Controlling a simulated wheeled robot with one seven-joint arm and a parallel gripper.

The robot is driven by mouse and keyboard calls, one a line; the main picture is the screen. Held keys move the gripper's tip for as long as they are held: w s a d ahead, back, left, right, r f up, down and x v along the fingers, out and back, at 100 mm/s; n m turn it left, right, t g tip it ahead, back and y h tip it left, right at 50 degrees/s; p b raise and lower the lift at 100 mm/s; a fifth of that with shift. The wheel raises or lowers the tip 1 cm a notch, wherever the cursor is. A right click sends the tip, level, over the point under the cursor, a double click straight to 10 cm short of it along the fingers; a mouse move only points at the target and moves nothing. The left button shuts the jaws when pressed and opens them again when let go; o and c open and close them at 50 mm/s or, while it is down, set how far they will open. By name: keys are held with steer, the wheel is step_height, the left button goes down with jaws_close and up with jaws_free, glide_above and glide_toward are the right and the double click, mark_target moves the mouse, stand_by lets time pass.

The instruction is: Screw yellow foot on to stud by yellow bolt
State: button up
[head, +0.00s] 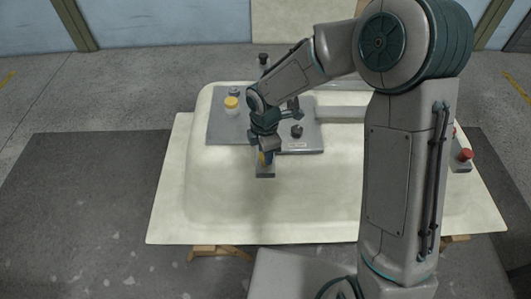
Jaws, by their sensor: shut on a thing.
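My gripper (265,157) points down over the near edge of the grey plate, close to a small grey block (265,171). It is shut on a small yellow piece (262,158), which looks like the yellow foot; the fingers hide most of it. A blue patch (270,157) shows right beside the yellow. A round yellow-topped piece with a pale lower part (231,103) stands on the left of the plate; I cannot tell whether it is the yellow bolt. I cannot make out the stud. My wrist covers the middle of the plate.
The grey plate (221,130) lies on an upturned cream tub shell (210,195). Dark knobs (297,131) stand on the plate, and a grey bar (340,113) runs right from it. A red knob (466,154) is at the far right. The shell's near left is clear.

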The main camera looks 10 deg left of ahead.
steer(key=m+b, duration=0.2)
steer(key=m, duration=0.2)
steer(key=shift+f+m, duration=0.1)
steer(key=shift+m, duration=0.2)
steer(key=m+b, duration=0.1)
steer(key=m, duration=0.2)
steer(key=shift+m, duration=0.4)
steer(key=o, duration=1.1)
steer(key=shift+c, duration=0.7)
